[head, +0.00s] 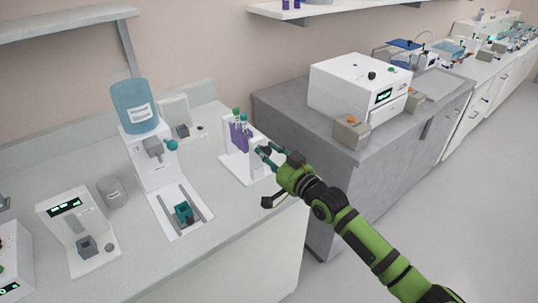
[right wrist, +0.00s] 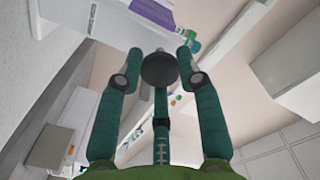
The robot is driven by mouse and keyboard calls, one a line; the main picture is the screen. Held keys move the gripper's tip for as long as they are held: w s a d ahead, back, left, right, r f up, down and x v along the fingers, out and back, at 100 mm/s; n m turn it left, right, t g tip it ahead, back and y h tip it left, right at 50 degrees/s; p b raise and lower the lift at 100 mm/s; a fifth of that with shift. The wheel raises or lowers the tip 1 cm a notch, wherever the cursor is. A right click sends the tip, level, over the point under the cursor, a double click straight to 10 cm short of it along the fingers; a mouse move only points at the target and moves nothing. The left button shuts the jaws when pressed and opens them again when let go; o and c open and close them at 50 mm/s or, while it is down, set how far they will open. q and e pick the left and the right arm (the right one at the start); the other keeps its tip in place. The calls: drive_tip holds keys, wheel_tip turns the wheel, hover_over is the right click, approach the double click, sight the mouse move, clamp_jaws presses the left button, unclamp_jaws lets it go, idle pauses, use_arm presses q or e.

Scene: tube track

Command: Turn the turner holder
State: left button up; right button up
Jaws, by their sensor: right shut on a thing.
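The turner is a white stand (head: 228,160) on the counter in the head view. It carries a purple holder (head: 240,138) with tubes in it, some with green caps (head: 243,118). The purple holder also shows at the top of the right wrist view (right wrist: 152,12). My right gripper (head: 264,153) is at the right side of the stand. In the right wrist view its green fingers (right wrist: 160,62) are closed around a dark round knob (right wrist: 158,72). The knob is mostly hidden by the gripper in the head view. My left gripper is not in view.
Left of the turner stands a white device with a blue tank (head: 136,106) and a rail base with a teal block (head: 183,212). A grey cup (head: 111,191) stands further left. A white box-shaped machine (head: 350,85) is on the grey bench to the right.

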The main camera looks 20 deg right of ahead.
drive_tip(key=o, duration=1.2)
drive_tip(key=shift+w+d+r, duration=0.1)
drive_tip(key=shift+d+r, duration=0.05)
drive_tip(key=shift+r, duration=0.25)
drive_tip(key=shift+c, duration=0.2)
drive_tip(key=shift+f, duration=0.15)
drive_tip(key=v, duration=1.2)
drive_tip(key=shift+f, duration=0.1)
